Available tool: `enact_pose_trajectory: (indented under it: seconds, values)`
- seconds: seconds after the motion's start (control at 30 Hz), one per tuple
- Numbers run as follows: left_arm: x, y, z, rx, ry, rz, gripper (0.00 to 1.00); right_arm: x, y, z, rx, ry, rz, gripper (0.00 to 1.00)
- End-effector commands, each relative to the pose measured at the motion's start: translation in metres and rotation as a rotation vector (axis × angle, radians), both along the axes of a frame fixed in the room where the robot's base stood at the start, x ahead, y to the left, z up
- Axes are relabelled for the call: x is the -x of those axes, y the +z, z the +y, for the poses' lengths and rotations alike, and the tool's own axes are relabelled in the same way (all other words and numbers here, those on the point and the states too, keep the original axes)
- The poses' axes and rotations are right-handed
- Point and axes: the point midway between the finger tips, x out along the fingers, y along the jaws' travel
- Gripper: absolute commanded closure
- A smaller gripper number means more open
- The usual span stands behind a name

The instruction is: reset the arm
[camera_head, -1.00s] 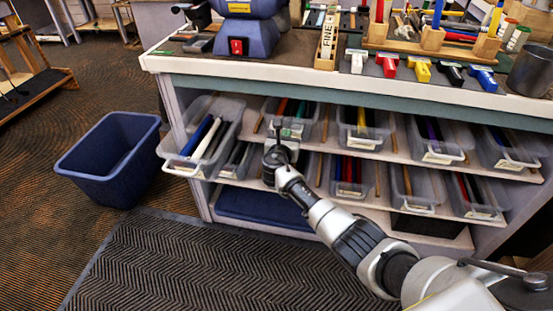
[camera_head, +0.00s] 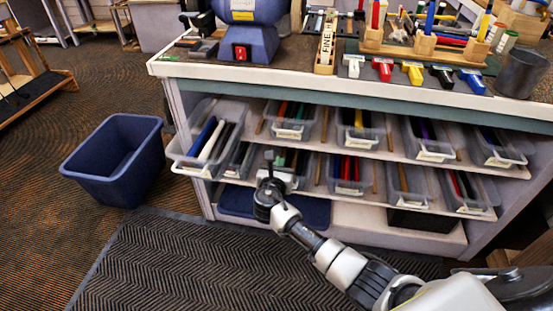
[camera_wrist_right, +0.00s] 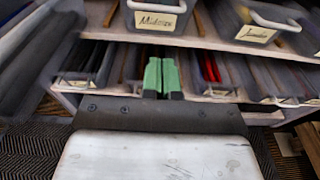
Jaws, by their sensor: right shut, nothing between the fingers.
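My right arm comes in from the lower right in the head view. Its gripper (camera_head: 270,183) is in front of the lower shelf of bins, and the wrist hides its fingertips there. In the right wrist view, the green-padded fingers (camera_wrist_right: 162,76) are together, with nothing held between them. They point toward the bins on the shelves. My left gripper is in neither view.
A workbench (camera_head: 400,95) carries a blue grinder (camera_head: 248,30) and coloured tools. Clear bins of grips, including the front-left bin (camera_head: 205,145), stick out on its shelves. A blue waste bin (camera_head: 115,160) stands at left. A black mat (camera_head: 200,270) covers the floor.

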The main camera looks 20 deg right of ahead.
Motion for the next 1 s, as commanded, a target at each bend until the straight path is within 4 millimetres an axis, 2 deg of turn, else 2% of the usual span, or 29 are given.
enact_pose_trajectory:
  seconds: [0.17, 0.27, 0.37, 0.47, 0.5, 0.57, 0.6, 0.67, 0.7, 0.77, 0.8, 0.87, 1.0]
  values:
    - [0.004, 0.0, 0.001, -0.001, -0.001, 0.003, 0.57, 0.004, 0.0, 0.003, -0.003, 0.0, 0.001, 1.0]
    - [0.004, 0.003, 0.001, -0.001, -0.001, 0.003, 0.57, 0.009, -0.013, 0.002, -0.049, 0.001, 0.016, 1.0]
    - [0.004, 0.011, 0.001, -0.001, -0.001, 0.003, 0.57, 0.025, -0.051, 0.0, -0.19, -0.007, 0.059, 1.0]
    - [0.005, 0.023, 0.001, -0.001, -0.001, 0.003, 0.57, 0.059, -0.108, -0.002, -0.424, -0.053, 0.117, 1.0]
    - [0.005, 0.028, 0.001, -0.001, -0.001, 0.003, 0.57, 0.077, -0.133, -0.002, -0.534, -0.087, 0.138, 1.0]
    - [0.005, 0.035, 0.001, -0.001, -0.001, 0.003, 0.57, 0.108, -0.169, -0.001, -0.699, -0.153, 0.164, 1.0]
    - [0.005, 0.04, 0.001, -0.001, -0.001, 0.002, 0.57, 0.13, -0.19, 0.0, -0.806, -0.208, 0.176, 1.0]
    - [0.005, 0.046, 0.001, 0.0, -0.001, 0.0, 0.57, 0.165, -0.22, 0.002, -0.959, -0.304, 0.189, 1.0]
    - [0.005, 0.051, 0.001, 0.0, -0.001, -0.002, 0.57, 0.191, -0.238, 0.003, -1.059, -0.378, 0.19, 1.0]
    - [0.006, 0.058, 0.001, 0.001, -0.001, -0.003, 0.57, 0.231, -0.263, 0.005, -1.2, -0.501, 0.185, 1.0]
    - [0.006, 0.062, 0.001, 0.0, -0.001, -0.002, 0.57, 0.259, -0.277, 0.007, -1.287, -0.593, 0.175, 1.0]
    - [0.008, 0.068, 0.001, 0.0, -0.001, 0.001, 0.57, 0.301, -0.295, 0.01, -1.414, -0.74, 0.146, 1.0]
    - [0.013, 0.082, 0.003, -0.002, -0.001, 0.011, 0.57, 0.403, -0.322, 0.015, -1.644, -1.124, 0.024, 1.0]
